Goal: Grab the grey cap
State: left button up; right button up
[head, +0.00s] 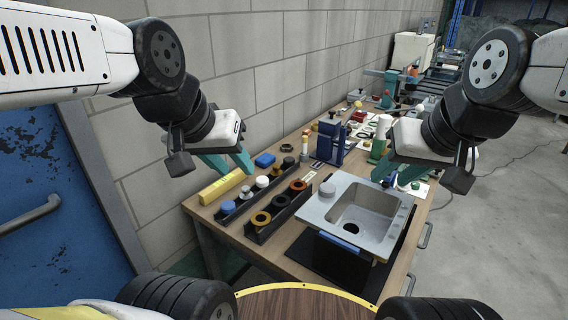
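A round light-grey cap (327,188) sits on the back left corner of the grey sink (314,208) on the workbench. My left gripper (226,168) is open and empty, above the left part of the bench, to the left of the cap. Its two teal fingers are spread apart. My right gripper (398,172) is above the right side of the sink, to the right of the cap. Its teal fingers are apart and nothing shows between them.
Two black racks (250,236) left of the sink hold several coloured caps and rings. A blue stand (330,140) rises behind the sink; the bench beyond is cluttered.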

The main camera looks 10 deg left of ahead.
aim_at(328, 190)
jog(key=k+l+z, duration=0.25)
jog(key=z, duration=0.2)
jog(key=k+l+z, duration=0.15)
jog(key=l+z, duration=0.25)
jog(key=l, duration=0.1)
